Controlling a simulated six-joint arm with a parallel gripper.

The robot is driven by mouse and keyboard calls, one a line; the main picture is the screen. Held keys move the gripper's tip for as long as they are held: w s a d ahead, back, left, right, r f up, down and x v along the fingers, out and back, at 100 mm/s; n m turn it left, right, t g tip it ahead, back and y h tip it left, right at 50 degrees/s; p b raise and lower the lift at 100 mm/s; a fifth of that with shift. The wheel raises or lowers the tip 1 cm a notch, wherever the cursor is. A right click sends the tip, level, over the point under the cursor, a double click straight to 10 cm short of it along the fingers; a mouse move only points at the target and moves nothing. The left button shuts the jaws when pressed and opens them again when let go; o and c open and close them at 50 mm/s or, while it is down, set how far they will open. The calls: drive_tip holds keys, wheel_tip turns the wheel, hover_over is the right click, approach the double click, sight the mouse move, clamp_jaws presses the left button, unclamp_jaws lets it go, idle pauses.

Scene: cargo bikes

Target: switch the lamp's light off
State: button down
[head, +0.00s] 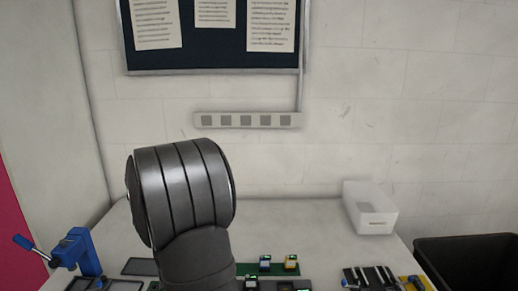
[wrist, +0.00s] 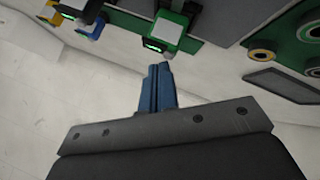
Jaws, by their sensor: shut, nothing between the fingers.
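My gripper (wrist: 158,85) shows in the wrist view as shut blue fingers with nothing between them, above the pale table top. In the head view it is hidden behind my dark arm. A small green and black device (wrist: 166,34) with a lit green strip lies just beyond the fingertips, apart from them. In the head view, similar small devices (head: 265,263) stand near the table's front. I cannot tell which thing is the lamp.
A blue clamp (head: 82,252) stands at the left and a white bin (head: 370,210) at the back right. A black crate (head: 468,260) is beyond the table's right side.

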drive_tip(key=shift+r, duration=0.4)
wheel_tip(320, 180, up, 6)
idle(0.6)
drive_tip(key=shift+f, duration=0.1)
